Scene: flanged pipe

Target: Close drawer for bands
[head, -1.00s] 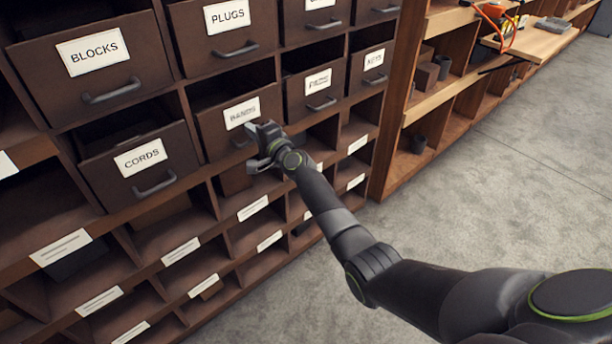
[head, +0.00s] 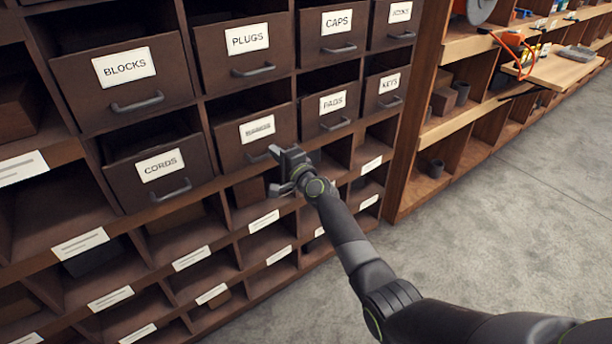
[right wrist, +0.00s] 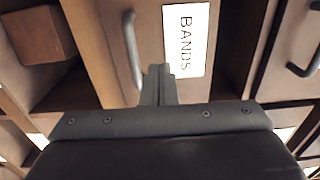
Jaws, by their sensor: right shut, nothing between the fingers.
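The bands drawer (head: 235,143) is a dark brown drawer in the cabinet, below the plugs drawer and right of the cords drawer. It stands out from its slot, with a dark opening above its front. Its label reads BANDS in the right wrist view (right wrist: 187,40), where its grey handle (right wrist: 132,48) also shows. My right gripper (head: 279,172) is shut and empty at the lower right of the drawer front and hides part of the handle. In the right wrist view its fingers (right wrist: 158,84) point at the front beside the handle; contact is unclear. My left gripper is out of view.
Neighbouring drawers are blocks (head: 122,85), cords (head: 155,172), plugs (head: 245,48) and pads (head: 333,104). Open cubbies with labelled edges lie below. A wooden shelf unit (head: 440,150) stands to the right. The grey floor (head: 500,240) is clear.

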